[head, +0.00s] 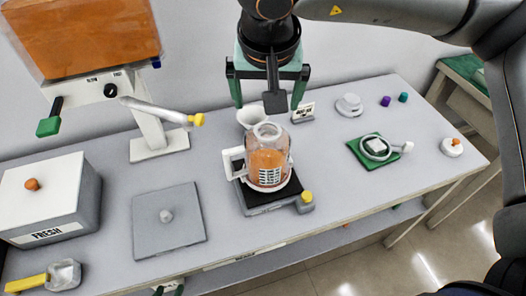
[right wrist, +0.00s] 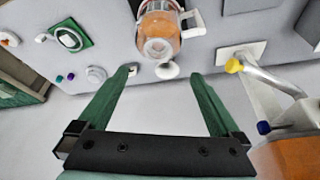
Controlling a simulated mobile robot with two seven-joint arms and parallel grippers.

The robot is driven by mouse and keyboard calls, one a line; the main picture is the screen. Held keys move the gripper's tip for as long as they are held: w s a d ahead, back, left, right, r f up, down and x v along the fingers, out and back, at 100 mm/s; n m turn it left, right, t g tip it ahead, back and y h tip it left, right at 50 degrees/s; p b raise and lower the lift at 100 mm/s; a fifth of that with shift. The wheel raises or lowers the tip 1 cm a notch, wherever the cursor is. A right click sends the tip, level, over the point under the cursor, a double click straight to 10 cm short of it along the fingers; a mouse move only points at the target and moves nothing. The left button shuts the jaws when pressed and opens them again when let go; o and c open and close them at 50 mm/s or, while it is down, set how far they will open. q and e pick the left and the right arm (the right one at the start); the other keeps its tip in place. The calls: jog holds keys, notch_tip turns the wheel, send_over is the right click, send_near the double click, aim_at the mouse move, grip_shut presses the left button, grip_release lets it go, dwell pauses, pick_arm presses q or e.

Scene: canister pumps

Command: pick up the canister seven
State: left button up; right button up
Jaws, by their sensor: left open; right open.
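A clear canister (head: 268,158) with orange contents, a white side handle and a striped label stands upright on a dark scale-like base (head: 272,195). I cannot read a number on it. In the right wrist view the canister (right wrist: 160,32) is at the top, beyond the green fingers of my right gripper (right wrist: 162,75). That gripper is open and empty, with a small white funnel-like cup (right wrist: 168,70) between its fingertips.
A hopper with orange contents (head: 85,35) and a pump spout (head: 155,110) stand at the left. A white-topped box (head: 42,185) and a grey plate (head: 168,222) are in front. A green mat (head: 368,160) with a ring-shaped tool is right. The front right of the table is clear.

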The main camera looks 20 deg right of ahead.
aim_at(268, 133)
jog(key=x, duration=0.6)
jog(key=p+x, duration=0.1)
jog(key=x, duration=0.5)
jog(key=shift+d+f, duration=0.15)
jog(key=shift+d, duration=0.1)
jog(key=shift+c, duration=0.2)
grip_shut()
dwell(0.4)
